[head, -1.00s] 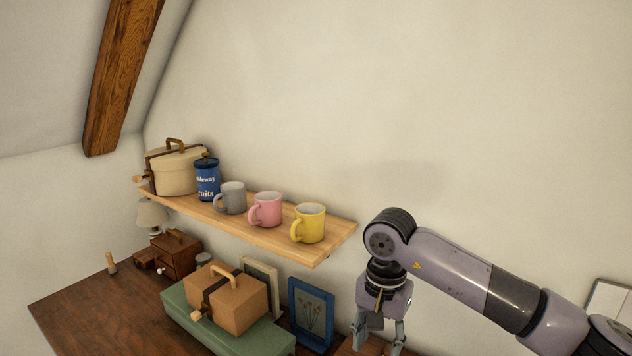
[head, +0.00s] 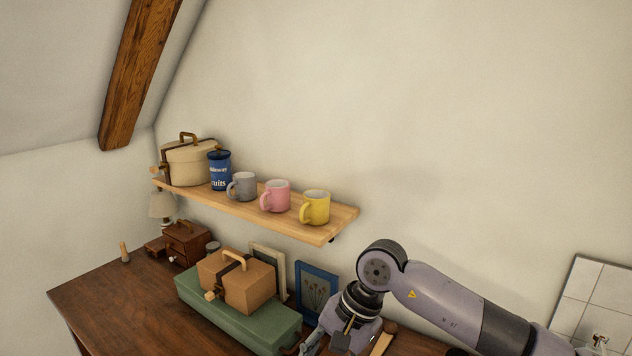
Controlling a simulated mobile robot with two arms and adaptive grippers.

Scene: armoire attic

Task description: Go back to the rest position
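My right gripper (head: 342,345) hangs at the bottom edge of the head view, in front of the desk and below the right end of the wall shelf. One finger spreads out to the left and the fingers look apart, with nothing seen between them. Its tips are partly cut off by the picture edge. My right arm comes in from the lower right. My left gripper is not in view.
A wooden shelf (head: 322,236) holds a cream case (head: 190,164), a blue tin (head: 220,172), and grey (head: 243,187), pink (head: 276,197) and yellow (head: 316,208) mugs. Below, a brown box (head: 247,287) sits on a green case (head: 225,321), near a blue frame (head: 316,287).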

